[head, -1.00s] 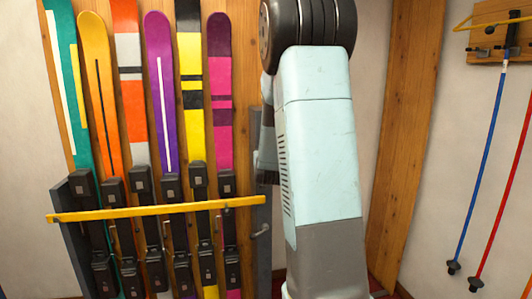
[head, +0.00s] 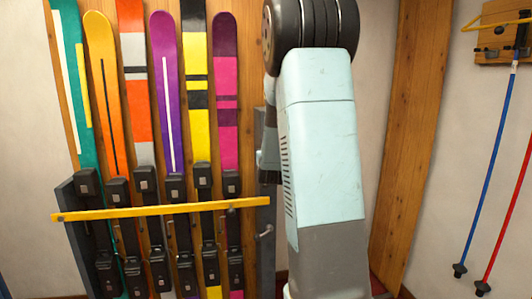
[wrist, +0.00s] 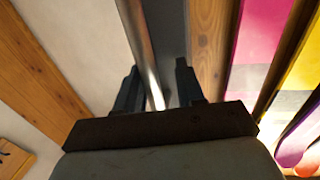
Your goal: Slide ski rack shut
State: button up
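The ski rack holds several upright skis in the head view, with a yellow bar (head: 165,209) across their front and grey end posts at left (head: 84,240) and right (head: 265,255). A small metal handle or latch (head: 265,232) shows on the right post. Contact with the bar cannot be told.
A wooden wall post (head: 415,120) stands right of my arm. Farther right, blue (head: 487,170) and red (head: 510,215) ski poles hang from a wooden board (head: 498,45). Pink and yellow skis are close to the right of my gripper in the wrist view.

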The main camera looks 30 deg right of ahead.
jog(key=v, duration=1.3)
jog(key=shift+s+a, duration=0.2)
jog(key=shift+s, duration=0.1)
jog(key=s+a+r+n+g+y, duration=0.1)
jog(key=s+a+n+g+y, duration=0.1)
jog(key=s+a+y, duration=0.35)
jog(key=s+a+n+g+y, duration=0.2)
jog(key=a, duration=0.6)
jog(key=s+a+n+g, duration=0.1)
jog(key=s+a+g, duration=0.2)
jog(key=s, duration=0.6)
jog(key=s+a+g+y, duration=0.1)
jog(key=s+a+g, duration=0.2)
jog(key=s, duration=0.6)
jog(key=shift+r+n, duration=0.35)
jog(key=shift+n, duration=0.05)
